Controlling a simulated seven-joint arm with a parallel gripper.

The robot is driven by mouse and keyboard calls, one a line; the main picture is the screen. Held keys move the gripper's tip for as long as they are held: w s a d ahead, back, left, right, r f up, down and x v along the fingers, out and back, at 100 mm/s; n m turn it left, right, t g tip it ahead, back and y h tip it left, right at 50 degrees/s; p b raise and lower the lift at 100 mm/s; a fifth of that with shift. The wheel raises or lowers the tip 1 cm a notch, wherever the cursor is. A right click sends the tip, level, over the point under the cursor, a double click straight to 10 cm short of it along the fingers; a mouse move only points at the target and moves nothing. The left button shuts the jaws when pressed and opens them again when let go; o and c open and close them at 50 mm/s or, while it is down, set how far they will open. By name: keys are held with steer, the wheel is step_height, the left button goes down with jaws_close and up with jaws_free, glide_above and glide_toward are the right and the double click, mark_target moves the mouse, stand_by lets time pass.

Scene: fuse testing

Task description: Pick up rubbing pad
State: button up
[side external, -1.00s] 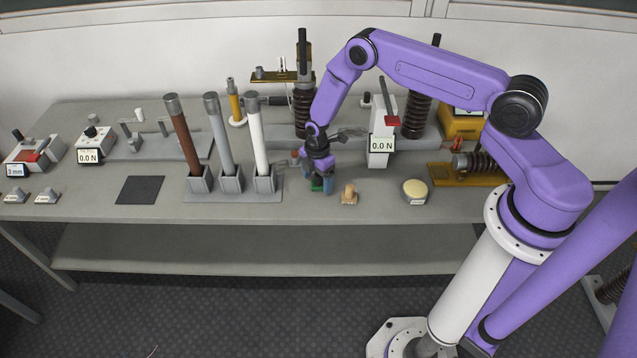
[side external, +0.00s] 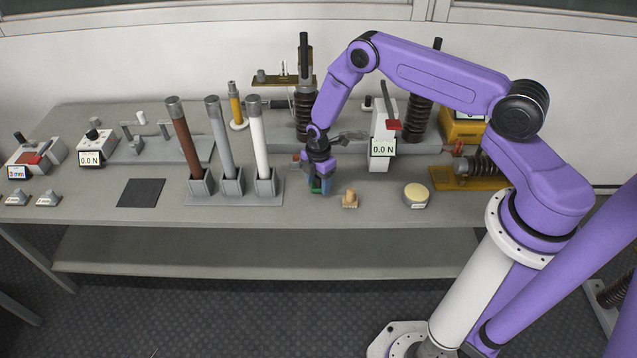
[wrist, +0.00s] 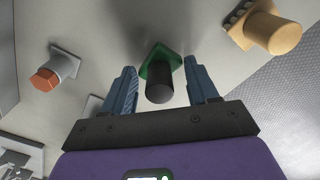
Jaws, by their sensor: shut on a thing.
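A green pad with a black upright handle (wrist: 160,85) stands on the bench; in the side view only a bit of its green (side external: 316,185) shows under my gripper. My gripper (side external: 320,187) points down over it, low at the bench top. In the wrist view the blue fingers (wrist: 162,90) stand on either side of the black handle, and my gripper is shut on it. The fingers hide much of the pad in the side view, and I cannot tell whether its base is clear of the bench.
A tan wooden-handled piece (side external: 350,198) stands close to the right, with a round cream-topped tin (side external: 416,195) beyond it. An orange-topped grey piece (wrist: 45,79) is on the other side. Three upright tubes in a rack (side external: 233,190) stand to the left.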

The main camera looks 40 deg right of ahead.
step_height(320, 180, up, 2)
steer(key=shift+r, duration=0.1)
steer(key=s+r, duration=1)
steer(key=s, duration=0.4)
